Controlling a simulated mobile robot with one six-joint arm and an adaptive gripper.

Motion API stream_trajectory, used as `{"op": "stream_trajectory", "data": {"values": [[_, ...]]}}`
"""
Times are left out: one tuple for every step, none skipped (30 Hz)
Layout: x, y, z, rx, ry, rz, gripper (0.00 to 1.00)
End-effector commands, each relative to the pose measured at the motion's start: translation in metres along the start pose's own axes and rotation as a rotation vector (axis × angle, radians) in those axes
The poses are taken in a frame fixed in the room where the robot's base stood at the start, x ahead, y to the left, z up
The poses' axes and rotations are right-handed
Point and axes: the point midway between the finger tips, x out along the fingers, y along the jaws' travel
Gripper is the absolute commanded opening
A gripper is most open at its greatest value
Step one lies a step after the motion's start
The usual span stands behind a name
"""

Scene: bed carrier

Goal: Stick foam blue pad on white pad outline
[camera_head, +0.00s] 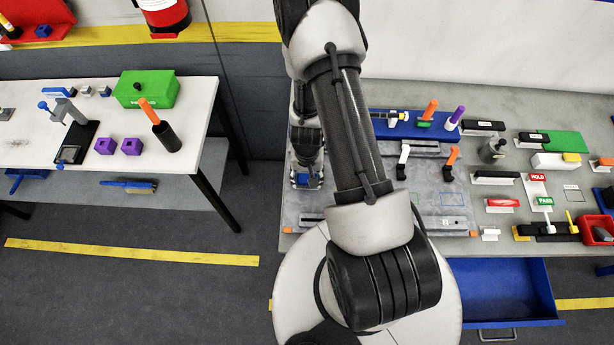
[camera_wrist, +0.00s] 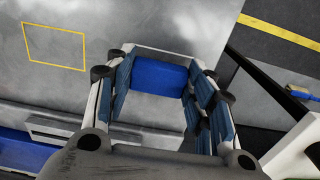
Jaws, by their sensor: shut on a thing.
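My gripper (camera_wrist: 160,82) is shut on the blue foam pad (camera_wrist: 158,76), which lies between its two fingers in the wrist view. In the head view my gripper (camera_head: 308,180) hangs over the left part of a grey plate, with a bit of the blue pad (camera_head: 303,179) showing beneath it. A whitish strip (camera_wrist: 165,50) shows just beyond the pad; I cannot tell whether it is the pad outline. A yellow rectangular outline (camera_wrist: 55,46) lies on the grey surface left of the gripper. I cannot tell whether the pad touches the surface.
The grey plate (camera_head: 430,205) carries white and black clamps and rails. Holders, a red bin (camera_head: 598,229) and labelled blocks fill the right of the bench. An open blue drawer (camera_head: 505,290) juts out in front. A white table (camera_head: 50,140) stands left across a gap.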

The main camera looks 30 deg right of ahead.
Motion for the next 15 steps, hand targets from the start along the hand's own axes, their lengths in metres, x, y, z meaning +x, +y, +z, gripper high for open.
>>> {"op": "stream_trajectory", "data": {"values": [[0.0001,0.0,0.0,0.0,0.0,0.0,0.4],[0.0001,0.0,0.0,0.0,0.0,0.0,0.4],[0.0001,0.0,0.0,0.0,0.0,0.0,0.4],[0.0001,0.0,0.0,0.0,0.0,0.0,0.4],[0.0001,0.0,0.0,0.0,0.0,0.0,0.4],[0.0003,0.0,0.0,0.0,0.0,0.0,0.4],[0.0005,0.0,0.0,0.0,0.0,0.0,0.4],[0.0009,0.0,0.0,0.0,0.0,0.0,0.4],[0.0017,0.0,0.0,0.0,0.0,0.0,0.4],[0.0024,0.0,0.0,0.0,0.0,0.0,0.4],[0.0032,0.0,0.0,0.001,0.0,0.0,0.4],[0.0044,0.0,0.0,0.001,0.0,0.0,0.4],[0.0054,0.0,0.0,0.001,0.0,0.0,0.4],[0.0064,0.0,0.0,0.001,0.0,0.0,0.4],[0.0078,0.0,0.0,0.001,0.0,0.0,0.4]]}}
